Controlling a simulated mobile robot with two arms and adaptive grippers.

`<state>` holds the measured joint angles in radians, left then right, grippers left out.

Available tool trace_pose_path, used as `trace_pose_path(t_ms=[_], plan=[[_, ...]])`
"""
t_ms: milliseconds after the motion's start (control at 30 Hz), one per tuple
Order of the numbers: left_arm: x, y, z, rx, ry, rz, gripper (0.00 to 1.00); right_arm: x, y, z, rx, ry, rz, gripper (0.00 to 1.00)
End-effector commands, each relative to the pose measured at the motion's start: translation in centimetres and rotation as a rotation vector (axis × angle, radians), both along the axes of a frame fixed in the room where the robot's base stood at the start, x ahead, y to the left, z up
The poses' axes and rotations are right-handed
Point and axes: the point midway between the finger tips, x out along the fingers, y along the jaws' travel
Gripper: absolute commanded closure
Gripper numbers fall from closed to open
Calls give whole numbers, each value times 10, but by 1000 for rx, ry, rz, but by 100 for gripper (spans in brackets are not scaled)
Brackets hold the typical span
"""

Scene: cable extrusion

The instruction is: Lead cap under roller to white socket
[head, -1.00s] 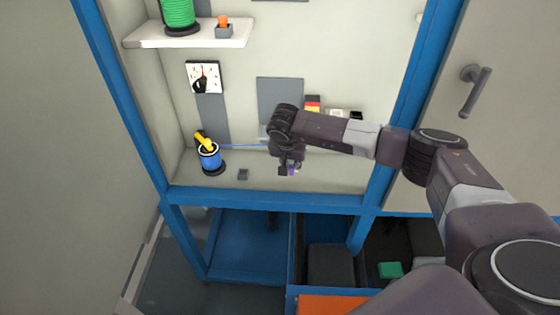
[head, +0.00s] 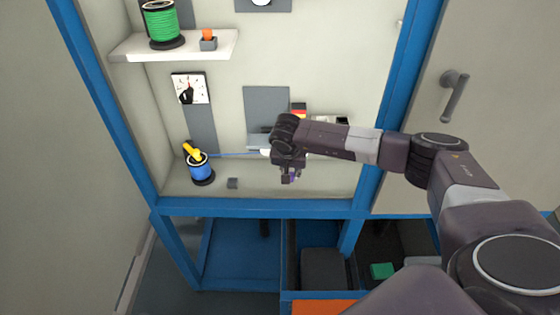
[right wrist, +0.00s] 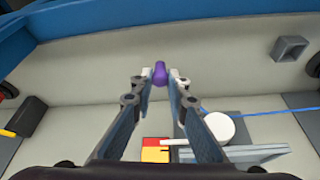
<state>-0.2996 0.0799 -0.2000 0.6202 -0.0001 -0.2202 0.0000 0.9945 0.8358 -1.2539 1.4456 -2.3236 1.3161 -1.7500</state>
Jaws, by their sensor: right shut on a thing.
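My right gripper (head: 289,178) is shut on a small purple cap (right wrist: 160,72), held between its fingertips above the cabinet floor. The cap also shows, small, in the head view (head: 292,178). A white disc (right wrist: 219,127), which looks like the roller, is on the grey fixture to the right of the fingers in the wrist view; it is partly hidden behind my gripper in the head view (head: 265,152). A blue cable (head: 232,155) runs from the blue spool (head: 201,170) to the disc. I cannot tell which part is the white socket. My left gripper is out of view.
A grey square cup (head: 232,183) stands on the cabinet floor near the spool. A red and yellow block (head: 299,109) is at the back wall. A shelf (head: 215,45) with a green spool (head: 162,22) is above. The blue front frame (head: 250,207) edges the cabinet.

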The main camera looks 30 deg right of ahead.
Motion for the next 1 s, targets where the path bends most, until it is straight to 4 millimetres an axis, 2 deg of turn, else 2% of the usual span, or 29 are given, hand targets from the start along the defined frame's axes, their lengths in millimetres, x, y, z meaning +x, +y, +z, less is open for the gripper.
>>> trace_pose_path(t_ms=[300,367,433,567,800,900,1000], plan=[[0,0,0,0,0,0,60,0,0,1,0,0,-1,98],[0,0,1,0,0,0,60,0,-2,6,1,-1,-3,98],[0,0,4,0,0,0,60,-1,-7,20,4,-1,-7,98],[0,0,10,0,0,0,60,-5,-22,62,11,-1,-18,98],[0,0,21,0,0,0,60,-27,-54,157,13,1,-17,98],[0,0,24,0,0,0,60,-36,-64,187,8,-1,-10,98],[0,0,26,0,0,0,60,-44,-70,207,3,-1,-4,98]])
